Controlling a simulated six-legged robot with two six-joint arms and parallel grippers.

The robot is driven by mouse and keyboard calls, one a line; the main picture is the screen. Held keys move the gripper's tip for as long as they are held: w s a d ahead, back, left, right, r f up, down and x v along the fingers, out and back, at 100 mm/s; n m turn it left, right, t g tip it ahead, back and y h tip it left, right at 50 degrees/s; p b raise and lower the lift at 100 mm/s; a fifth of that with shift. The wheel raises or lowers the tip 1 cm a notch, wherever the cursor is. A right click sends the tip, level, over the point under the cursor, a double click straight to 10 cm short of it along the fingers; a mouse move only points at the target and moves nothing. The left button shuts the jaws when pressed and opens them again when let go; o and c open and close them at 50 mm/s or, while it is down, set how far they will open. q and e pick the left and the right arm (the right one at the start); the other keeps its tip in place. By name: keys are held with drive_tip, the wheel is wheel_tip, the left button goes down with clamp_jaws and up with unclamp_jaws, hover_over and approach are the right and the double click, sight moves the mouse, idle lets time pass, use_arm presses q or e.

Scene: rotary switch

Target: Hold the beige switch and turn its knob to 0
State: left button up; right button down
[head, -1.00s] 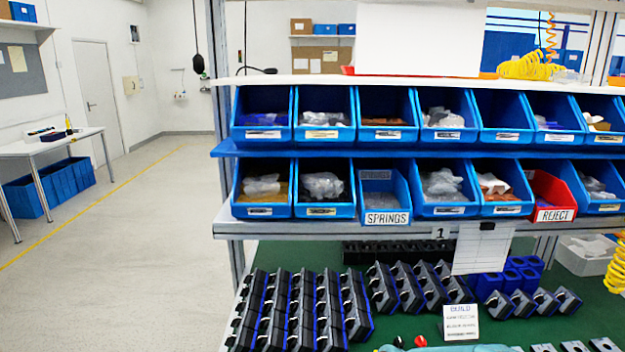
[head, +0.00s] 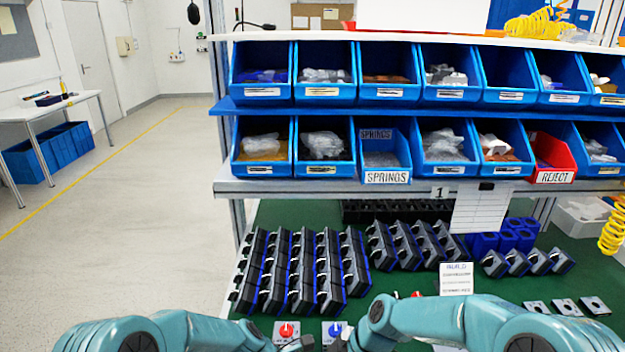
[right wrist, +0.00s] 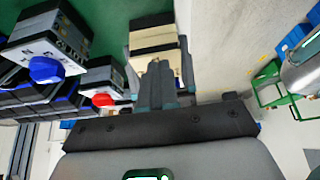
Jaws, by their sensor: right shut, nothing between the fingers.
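At the bottom of the head view stand two switches, one with a red knob (head: 286,330) and one with a blue knob (head: 334,329). The same knob colours show in the right wrist view, blue (right wrist: 45,69) and red (right wrist: 103,100). Two beige-faced blocks (right wrist: 155,37) lie beyond my right fingertips there; no knob shows on them, and I cannot tell which thing is the beige switch. My right gripper (right wrist: 156,84) is shut and empty. My left gripper (head: 301,343) is low beside the red-knob switch, mostly cut off; its jaw state is unclear.
Rows of dark switch housings (head: 300,270) fill the left of the green bench. Loose plates (head: 566,307) lie at right. A BUILD card (head: 456,279) stands mid-bench. Blue bins and a red REJECT bin (head: 553,160) line the shelves above.

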drive_tip(key=shift+w, duration=0.6)
drive_tip(key=shift+w+a, duration=0.1)
drive_tip(key=shift+w, duration=0.1)
idle(0.4)
wheel_tip(320, 180, up, 6)
drive_tip(key=shift+d, duration=0.4)
drive_tip(key=shift+w, duration=0.1)
drive_tip(key=shift+r, duration=0.1)
drive_tip(key=s+f, duration=0.3)
drive_tip(key=f, duration=0.3)
drive_tip(key=shift+d, duration=0.15)
idle(0.5)
